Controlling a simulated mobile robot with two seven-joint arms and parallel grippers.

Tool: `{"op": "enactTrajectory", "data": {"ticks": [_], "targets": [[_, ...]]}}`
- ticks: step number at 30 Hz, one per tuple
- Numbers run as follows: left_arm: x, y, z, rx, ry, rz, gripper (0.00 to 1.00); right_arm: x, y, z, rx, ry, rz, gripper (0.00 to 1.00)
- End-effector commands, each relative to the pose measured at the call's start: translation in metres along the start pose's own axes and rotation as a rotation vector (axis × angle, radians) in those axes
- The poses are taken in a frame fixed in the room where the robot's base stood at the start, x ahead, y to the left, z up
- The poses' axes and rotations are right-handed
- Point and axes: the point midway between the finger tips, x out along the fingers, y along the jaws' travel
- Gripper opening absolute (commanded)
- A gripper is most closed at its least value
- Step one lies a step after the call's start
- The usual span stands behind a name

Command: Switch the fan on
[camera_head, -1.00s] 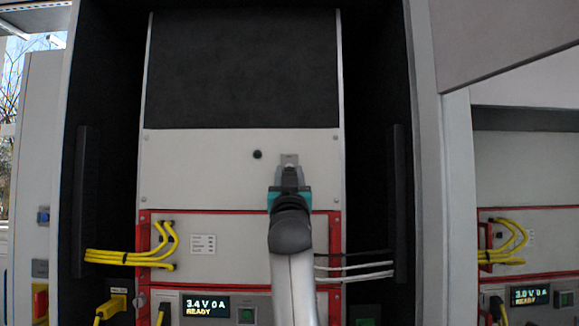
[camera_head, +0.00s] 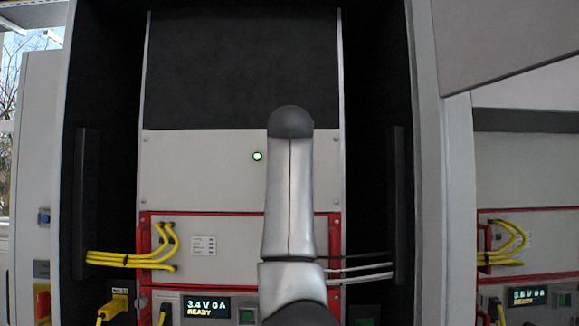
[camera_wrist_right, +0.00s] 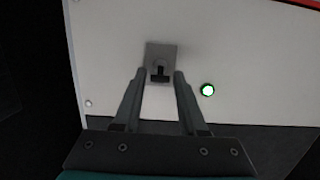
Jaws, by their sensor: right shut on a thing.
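The fan panel (camera_head: 200,175) is a plain light-grey plate in the middle of the rack. A small round lamp (camera_head: 257,156) on it glows green. The lamp also shows green in the right wrist view (camera_wrist_right: 207,90). The fan switch (camera_wrist_right: 160,77) is a small dark toggle on a grey square plate (camera_wrist_right: 160,50). My right gripper (camera_wrist_right: 160,73) is at the switch, its fingers shut on it from both sides. In the head view my right arm hides the switch and gripper. My left gripper is not in view.
Below the panel are red-framed cycler units with yellow cables (camera_head: 130,259) on the left and grey and black cables (camera_head: 360,268) on the right. A display (camera_head: 205,307) reads 3.4 V 0 A READY. Vertical black bars (camera_head: 400,195) flank the rack.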

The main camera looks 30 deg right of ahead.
Motion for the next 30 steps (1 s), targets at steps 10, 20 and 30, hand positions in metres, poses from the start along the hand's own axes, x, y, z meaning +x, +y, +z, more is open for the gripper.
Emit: {"op": "enactTrajectory", "data": {"ticks": [10,20,30], "targets": [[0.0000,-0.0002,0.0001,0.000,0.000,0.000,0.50,0.0005,0.0005,-0.0019,0.001,-0.043,0.001,0.00],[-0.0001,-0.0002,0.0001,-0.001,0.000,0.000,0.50,0.0006,0.0005,-0.0018,0.001,-0.043,0.001,0.45],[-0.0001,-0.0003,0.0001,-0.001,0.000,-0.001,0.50,0.0006,0.0004,-0.0017,0.001,-0.042,0.001,0.71]]}}
